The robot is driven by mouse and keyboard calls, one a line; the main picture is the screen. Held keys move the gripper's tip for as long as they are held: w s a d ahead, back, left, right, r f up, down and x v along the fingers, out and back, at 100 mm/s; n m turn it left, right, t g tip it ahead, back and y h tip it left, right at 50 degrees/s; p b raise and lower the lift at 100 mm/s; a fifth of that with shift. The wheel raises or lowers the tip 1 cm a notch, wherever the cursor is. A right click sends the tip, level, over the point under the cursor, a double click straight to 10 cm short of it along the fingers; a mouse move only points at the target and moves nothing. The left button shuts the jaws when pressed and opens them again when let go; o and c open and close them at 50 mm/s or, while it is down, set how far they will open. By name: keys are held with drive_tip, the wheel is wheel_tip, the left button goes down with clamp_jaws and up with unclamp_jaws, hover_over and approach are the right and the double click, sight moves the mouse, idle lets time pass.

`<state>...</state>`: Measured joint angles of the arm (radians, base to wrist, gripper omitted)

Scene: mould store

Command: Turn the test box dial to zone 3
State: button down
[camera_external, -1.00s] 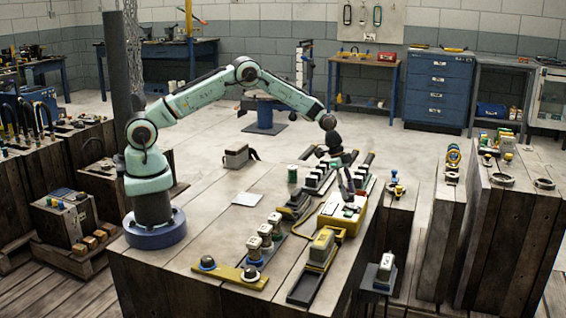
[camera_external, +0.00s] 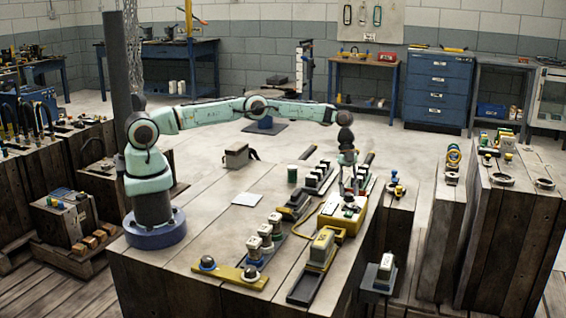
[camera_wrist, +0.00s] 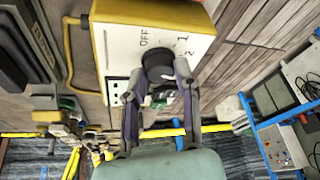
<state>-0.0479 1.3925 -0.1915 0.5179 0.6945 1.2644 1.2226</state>
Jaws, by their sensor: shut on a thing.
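The test box (camera_external: 335,221) is a yellow box with a white top face near the right edge of the wooden bench. In the wrist view the box (camera_wrist: 120,42) shows its white panel with the printed marks "OFF", "1" and "2". The black dial (camera_wrist: 157,64) sits on this panel. My gripper (camera_wrist: 160,73) has one finger on each side of the dial and is shut on it; the fingers hide part of it. I cannot tell which mark the dial points to. In the external view my gripper (camera_external: 350,190) points down at the box top.
A yellow cable (camera_external: 297,232) runs from the box. Insulator-like posts (camera_external: 266,236) stand to the left. A white sheet (camera_external: 247,199) lies on clear bench.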

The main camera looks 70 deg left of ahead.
idle(0.6)
drive_tip(key=c, duration=0.8)
unclamp_jaws()
drive_tip(key=v, duration=0.7)
drive_tip(key=shift+r, duration=0.2)
